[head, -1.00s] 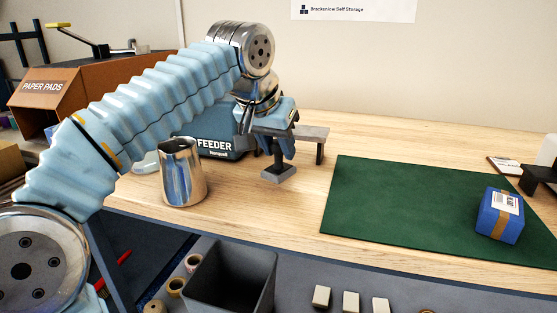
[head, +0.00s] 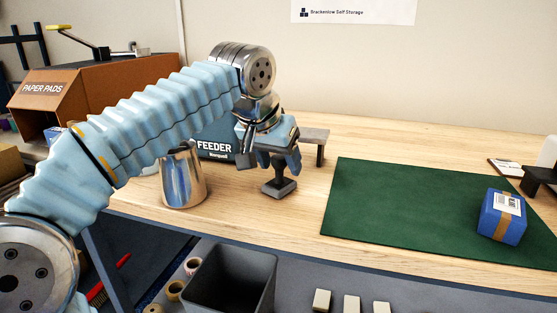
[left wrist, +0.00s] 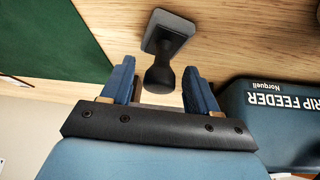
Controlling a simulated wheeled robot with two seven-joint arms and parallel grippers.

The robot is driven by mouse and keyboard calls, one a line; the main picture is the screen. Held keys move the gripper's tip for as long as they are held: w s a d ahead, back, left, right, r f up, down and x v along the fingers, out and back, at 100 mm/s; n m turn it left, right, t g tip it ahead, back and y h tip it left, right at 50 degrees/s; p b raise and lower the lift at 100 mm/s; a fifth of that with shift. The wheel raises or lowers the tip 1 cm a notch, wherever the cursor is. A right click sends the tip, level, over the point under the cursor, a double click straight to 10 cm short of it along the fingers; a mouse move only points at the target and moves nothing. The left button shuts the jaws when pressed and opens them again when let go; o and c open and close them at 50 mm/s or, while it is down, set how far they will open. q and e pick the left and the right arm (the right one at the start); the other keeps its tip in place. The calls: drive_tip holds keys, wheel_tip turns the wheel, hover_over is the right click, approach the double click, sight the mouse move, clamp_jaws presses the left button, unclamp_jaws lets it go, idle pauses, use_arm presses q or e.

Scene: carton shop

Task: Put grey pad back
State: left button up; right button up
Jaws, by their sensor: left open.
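The grey pad (head: 279,188) has a flat squarish foot and a dark knob-like handle. It stands upright on the wooden bench, left of the green mat. It also shows in the left wrist view (left wrist: 168,35), with its handle toward my fingers. My left gripper (head: 280,163) is just above the pad. In the left wrist view my left gripper (left wrist: 160,75) is open, with the handle's end at the gap between its fingertips. I cannot tell whether a finger touches it. My right gripper is not in view.
A small grey stand (head: 316,137) is close behind my left gripper. A metal jug (head: 183,180) and the blue strip feeder (left wrist: 270,115) are beside it. The green mat (head: 400,205) holds a blue parcel (head: 502,216). A dark bin (head: 228,280) is below the bench edge.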

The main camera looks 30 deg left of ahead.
use_arm(q)
drive_tip(key=p+v, duration=0.1)
drive_tip(key=v, duration=1.1)
